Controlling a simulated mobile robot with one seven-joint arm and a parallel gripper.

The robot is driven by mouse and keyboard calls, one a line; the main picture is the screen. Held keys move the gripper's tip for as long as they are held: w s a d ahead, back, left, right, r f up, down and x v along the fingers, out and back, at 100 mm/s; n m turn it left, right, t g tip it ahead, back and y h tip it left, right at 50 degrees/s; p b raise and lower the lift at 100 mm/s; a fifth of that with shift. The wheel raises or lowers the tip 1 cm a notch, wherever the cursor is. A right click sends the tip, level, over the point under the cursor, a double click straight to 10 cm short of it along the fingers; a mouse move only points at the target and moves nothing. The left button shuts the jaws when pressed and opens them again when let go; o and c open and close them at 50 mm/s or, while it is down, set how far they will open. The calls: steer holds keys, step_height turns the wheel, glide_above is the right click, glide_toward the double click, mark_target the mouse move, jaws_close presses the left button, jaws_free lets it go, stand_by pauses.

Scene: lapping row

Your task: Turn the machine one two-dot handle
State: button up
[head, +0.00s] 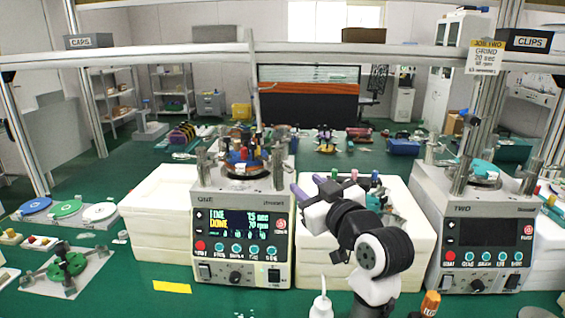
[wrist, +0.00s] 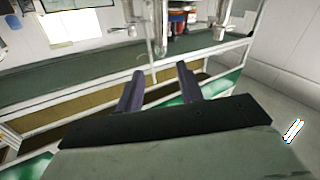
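Machine one (head: 240,235), a white unit labelled ONE, stands left of centre in the head view. Its lit screen (head: 239,222) reads TIME 15 sec, DONE, 70 rpm. Grey metal posts (head: 278,170) stand at both sides of its top, around a round plate (head: 245,170) with coloured pieces behind or on it. I cannot make out any two-dot mark on a handle. My gripper (head: 309,187) is raised just right of the machine's top, apart from it. In the wrist view its two purple fingers (wrist: 159,82) are spread with nothing between them.
Machine two (head: 487,245) stands at the right with a dark screen. White foam blocks (head: 155,225) flank machine one. An orange-capped bottle (head: 430,303) and a white bottle (head: 321,305) stand at the front. A fixture with green parts (head: 68,268) is at left.

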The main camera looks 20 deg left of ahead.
mark_target(284, 164)
steer(key=p+x, duration=0.3)
steer(key=x, duration=0.9)
steer(key=shift+a, duration=0.1)
jaws_close()
